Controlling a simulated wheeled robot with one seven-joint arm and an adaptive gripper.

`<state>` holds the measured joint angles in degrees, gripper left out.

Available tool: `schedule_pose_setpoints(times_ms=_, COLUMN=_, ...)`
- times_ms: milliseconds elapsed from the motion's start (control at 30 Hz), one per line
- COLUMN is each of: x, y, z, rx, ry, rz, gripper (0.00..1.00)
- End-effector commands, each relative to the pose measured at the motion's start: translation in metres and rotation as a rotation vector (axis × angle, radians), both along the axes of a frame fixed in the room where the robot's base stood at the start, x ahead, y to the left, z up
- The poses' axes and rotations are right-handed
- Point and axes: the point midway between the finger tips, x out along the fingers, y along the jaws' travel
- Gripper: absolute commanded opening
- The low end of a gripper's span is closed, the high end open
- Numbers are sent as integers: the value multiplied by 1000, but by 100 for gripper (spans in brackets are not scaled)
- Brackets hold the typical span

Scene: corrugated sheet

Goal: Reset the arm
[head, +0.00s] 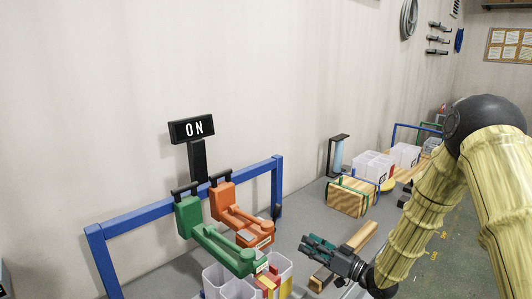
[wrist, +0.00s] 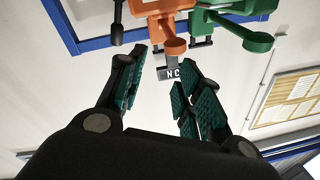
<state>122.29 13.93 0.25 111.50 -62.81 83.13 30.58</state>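My gripper (head: 316,246) is at the lower middle of the head view, to the right of a green lever device (head: 222,246) and an orange one (head: 238,213), apart from both. In the wrist view my gripper (wrist: 158,78) has its teal-padded fingers spread with a clear gap and nothing between them. The wrist view is upside down, with the orange device (wrist: 170,25) and green device (wrist: 245,30) at the top, beyond the fingertips. My yellow-sleeved arm comes in from the right in the head view.
A black ON sign (head: 192,129) stands behind the devices, near a blue frame (head: 279,185). Clear bins (head: 217,281) stand in front. A wooden block (head: 352,196) and a wooden bar (head: 362,236) lie on the grey table. More clear boxes (head: 373,165) stand farther back.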

Motion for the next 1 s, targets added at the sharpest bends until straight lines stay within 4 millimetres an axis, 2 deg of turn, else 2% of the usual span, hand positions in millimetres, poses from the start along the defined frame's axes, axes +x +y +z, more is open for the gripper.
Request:
schedule_pose_setpoints(times_ms=167, x=-15, y=-1, z=-48, rx=-56, ry=80, rz=-67, gripper=35)
schedule_pose_setpoints(times_ms=267, x=-26, y=-3, z=-85, rx=-99, ry=144, rz=-112, gripper=35)
schedule_pose_setpoints(times_ms=367, x=-44, y=-4, z=-132, rx=-163, ry=232, rz=-164, gripper=35)
schedule_pose_setpoints(times_ms=467, x=-71, y=-9, z=-184, rx=-240, ry=334, rz=-220, gripper=35)
schedule_pose_setpoints(times_ms=700, x=-156, y=-26, z=-291, rx=-437, ry=588, rz=-315, gripper=35)
schedule_pose_setpoints(times_ms=867, x=-227, y=-39, z=-350, rx=-573, ry=764, rz=-351, gripper=35)
schedule_pose_setpoints(times_ms=1000, x=-295, y=-52, z=-390, rx=-692, ry=921, rz=-366, gripper=35)
